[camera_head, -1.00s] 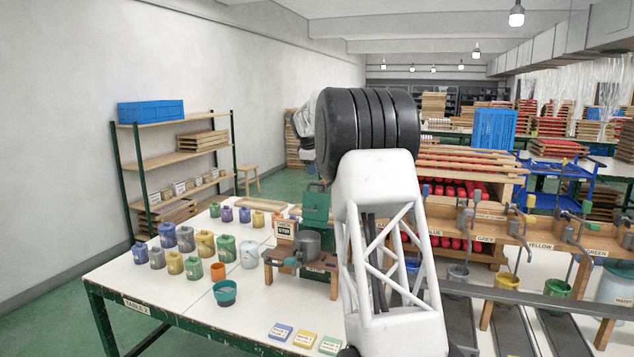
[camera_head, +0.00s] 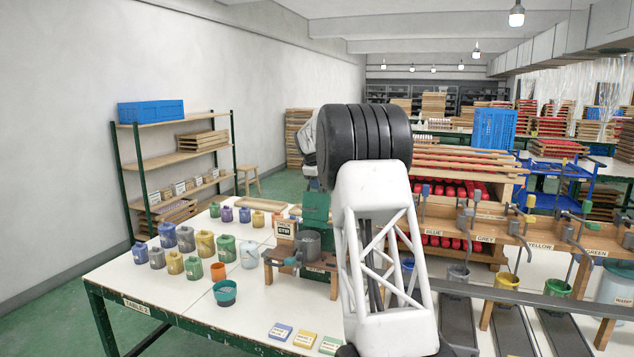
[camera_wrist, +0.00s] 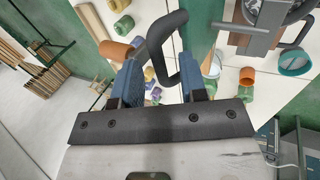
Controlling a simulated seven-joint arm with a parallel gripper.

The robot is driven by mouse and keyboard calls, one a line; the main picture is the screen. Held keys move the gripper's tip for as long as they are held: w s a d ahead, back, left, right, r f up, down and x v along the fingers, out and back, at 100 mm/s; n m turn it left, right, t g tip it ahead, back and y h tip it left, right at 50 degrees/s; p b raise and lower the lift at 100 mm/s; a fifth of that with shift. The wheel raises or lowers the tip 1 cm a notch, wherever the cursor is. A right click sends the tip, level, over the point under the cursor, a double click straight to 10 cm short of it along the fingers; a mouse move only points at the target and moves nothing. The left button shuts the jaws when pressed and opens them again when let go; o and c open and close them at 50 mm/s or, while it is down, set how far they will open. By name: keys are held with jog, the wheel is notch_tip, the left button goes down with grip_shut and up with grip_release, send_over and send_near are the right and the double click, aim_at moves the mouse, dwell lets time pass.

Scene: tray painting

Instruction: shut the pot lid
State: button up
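The grey pot (camera_head: 307,242) sits on a small wooden stand (camera_head: 327,262) on the white table, left of my arm. In the wrist view, part of a grey round body, apparently the pot (camera_wrist: 291,10), shows at the top right edge. I cannot clearly make out its lid or how far it is open. My gripper (camera_wrist: 160,74) has its two blue fingers apart. A dark looped handle (camera_wrist: 184,62) shows between and beyond them; what it belongs to and whether a finger touches it cannot be told. In the head view my arm hides the gripper.
A teal bowl (camera_head: 225,293) and an orange cup (camera_head: 218,271) stand left of the pot. Several paint jars (camera_head: 185,239) stand farther left. Colored cards (camera_head: 305,340) lie at the front edge. A wooden rack (camera_head: 470,228) stands right of my arm.

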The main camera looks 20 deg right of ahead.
grip_shut()
jog(key=shift+s+a, duration=0.15)
jog(key=shift+a, duration=0.05)
dwell(0.3)
jog(key=shift+s+a+t+h, duration=1.1)
jog(key=shift+s+a, duration=0.55)
jog(key=shift+s+a+f+t+h, duration=0.25)
jog(key=shift+s+a+t+h, duration=0.4)
jog(key=shift+s+a, duration=0.35)
jog(key=shift+s+a+f+t+h, duration=0.7)
jog(key=shift+s+a+f, duration=0.8)
jog(key=shift+f, duration=1.05)
jog(key=shift+s+a+f+t+h, duration=0.65)
jog(key=shift+s+a+f, duration=0.8)
jog(key=shift+f, duration=1.1)
jog(key=shift+s+a+f+t+h, duration=0.65)
jog(key=shift+s+a+f, duration=0.8)
jog(key=shift+f, duration=1.1)
